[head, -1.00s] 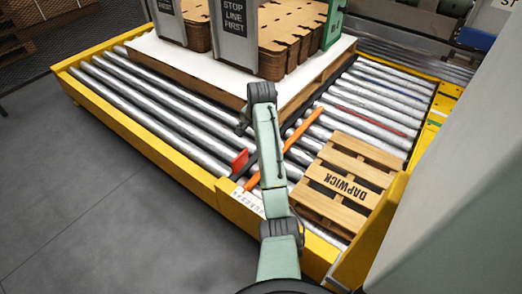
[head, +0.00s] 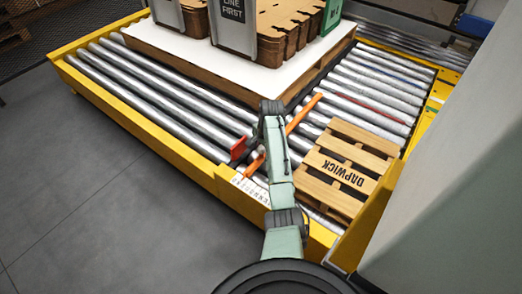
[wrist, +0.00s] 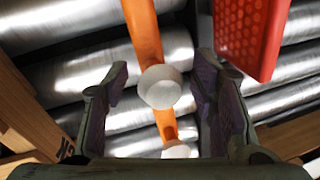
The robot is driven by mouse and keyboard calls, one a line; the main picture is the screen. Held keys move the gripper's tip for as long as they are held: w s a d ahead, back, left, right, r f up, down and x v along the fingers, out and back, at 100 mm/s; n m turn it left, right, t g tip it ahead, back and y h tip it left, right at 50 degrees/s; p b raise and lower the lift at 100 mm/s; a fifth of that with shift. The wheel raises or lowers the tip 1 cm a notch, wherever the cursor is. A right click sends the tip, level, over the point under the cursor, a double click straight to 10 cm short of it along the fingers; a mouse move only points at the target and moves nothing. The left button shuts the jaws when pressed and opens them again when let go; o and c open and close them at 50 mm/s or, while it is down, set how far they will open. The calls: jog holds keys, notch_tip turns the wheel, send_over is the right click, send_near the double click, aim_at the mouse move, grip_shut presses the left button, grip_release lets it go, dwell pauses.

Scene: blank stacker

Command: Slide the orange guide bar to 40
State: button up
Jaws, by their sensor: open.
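The orange guide bar (head: 304,112) lies slantwise across the rollers, left of the small pallet. Its near end is by a white number scale (head: 250,187) on the yellow frame; the numbers are too small to read. My arm hides the bar's middle in the head view. In the wrist view the bar (wrist: 145,35) runs between the fingers, with a white round knob (wrist: 160,87) on it and a second white round piece (wrist: 177,151) lower down. My gripper (wrist: 166,78) is open, with a finger on each side of the bar; I see no clear contact.
A red plate (head: 240,148) stands just left of the bar; it also shows at upper right in the wrist view (wrist: 250,35). A small wooden pallet (head: 345,165) marked DAPWICK lies right of the bar. A loaded, white-topped pallet (head: 190,48) stands behind.

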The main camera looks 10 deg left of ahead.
grip_shut()
dwell(0.8)
